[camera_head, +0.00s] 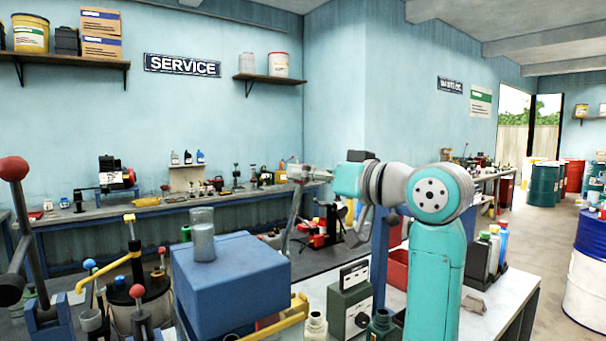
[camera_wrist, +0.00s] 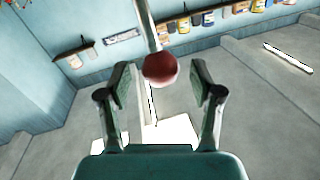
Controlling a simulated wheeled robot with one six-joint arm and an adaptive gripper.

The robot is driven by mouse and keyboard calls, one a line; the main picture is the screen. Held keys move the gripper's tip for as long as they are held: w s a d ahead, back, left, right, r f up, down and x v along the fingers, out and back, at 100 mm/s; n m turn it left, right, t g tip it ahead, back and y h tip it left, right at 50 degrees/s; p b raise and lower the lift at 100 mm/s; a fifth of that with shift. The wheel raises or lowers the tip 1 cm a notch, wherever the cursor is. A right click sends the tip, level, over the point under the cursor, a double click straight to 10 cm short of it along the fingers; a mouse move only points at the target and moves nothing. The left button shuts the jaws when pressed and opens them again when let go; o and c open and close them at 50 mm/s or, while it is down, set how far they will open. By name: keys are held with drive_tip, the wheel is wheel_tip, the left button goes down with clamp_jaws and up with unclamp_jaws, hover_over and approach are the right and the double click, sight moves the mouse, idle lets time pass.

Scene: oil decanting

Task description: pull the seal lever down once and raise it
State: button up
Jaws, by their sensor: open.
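A lever with a red ball knob (camera_wrist: 160,69) shows in the wrist view. Its pale stem (camera_wrist: 147,25) runs up toward the picture's top edge. My gripper (camera_wrist: 159,78) is open, with one finger on each side of the knob and a visible gap on both sides. In the head view my gripper (camera_head: 302,173) is left of my arm, above the bench. A grey slanted bar (camera_head: 294,218) rises to it and looks like the same lever. Its knob cannot be made out there, and the lever's base is partly hidden behind a blue box.
A blue box (camera_head: 230,285) with a clear jar (camera_head: 202,240) on top stands front left of the gripper. A large red-knobbed lever (camera_head: 14,170) stands at far left. A green-grey device (camera_head: 350,303) and bottles (camera_head: 495,245) crowd the near bench.

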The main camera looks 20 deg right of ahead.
drive_tip(key=shift+x, duration=1.05)
clamp_jaws()
drive_tip(key=shift+s, duration=0.1)
